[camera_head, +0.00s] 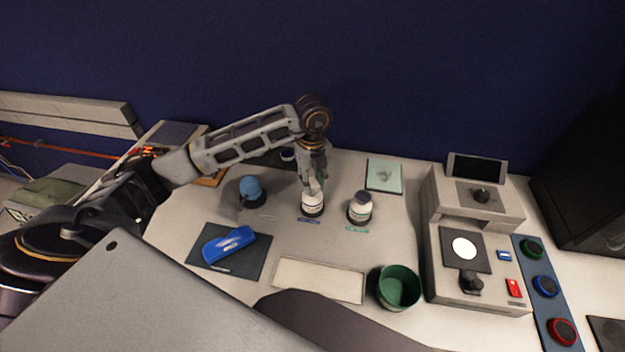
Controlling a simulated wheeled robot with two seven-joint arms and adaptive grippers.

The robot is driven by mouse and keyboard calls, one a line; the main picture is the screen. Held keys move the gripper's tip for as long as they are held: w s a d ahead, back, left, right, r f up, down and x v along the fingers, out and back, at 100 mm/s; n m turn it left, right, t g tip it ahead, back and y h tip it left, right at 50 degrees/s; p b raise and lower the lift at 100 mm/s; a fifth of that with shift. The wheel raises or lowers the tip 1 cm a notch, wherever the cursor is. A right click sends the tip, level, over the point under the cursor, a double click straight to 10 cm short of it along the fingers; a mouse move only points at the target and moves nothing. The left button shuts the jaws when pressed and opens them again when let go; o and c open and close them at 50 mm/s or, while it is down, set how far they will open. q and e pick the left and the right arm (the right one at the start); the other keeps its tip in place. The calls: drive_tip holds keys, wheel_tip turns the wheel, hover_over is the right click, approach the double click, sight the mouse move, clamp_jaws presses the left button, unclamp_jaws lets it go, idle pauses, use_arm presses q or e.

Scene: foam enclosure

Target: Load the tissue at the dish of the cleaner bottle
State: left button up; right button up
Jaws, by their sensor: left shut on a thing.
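My left gripper (315,184) points down directly above a white bottle (312,204) with a dark blue label in front of it. It is shut on a small, partly hidden greenish thing, which looks like the tissue (322,178). The fingers hide the bottle's top, and I cannot tell whether the tissue touches it. I cannot read which is the cleaner bottle. A pale green pad (384,171) lies behind it. My right gripper is not in view.
A blue-topped bottle (250,188) stands left of the gripper. A blue stapler-like tool (229,244) lies on a dark mat (255,269). A pale tray (319,280) and green cup (399,288) stand in front. A grey device (445,283) and several coloured buttons are at right.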

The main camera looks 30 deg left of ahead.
sight(312, 183)
use_arm(q)
drive_tip(key=shift+f+b, duration=0.35)
drive_tip(key=shift+f, duration=0.15)
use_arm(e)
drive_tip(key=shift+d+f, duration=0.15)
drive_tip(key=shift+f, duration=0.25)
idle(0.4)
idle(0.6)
use_arm(q)
drive_tip(key=shift+r+p, duration=0.65)
drive_tip(key=shift+r, duration=0.4)
drive_tip(key=shift+r+p, duration=1.4)
drive_tip(key=shift+r, duration=1.1)
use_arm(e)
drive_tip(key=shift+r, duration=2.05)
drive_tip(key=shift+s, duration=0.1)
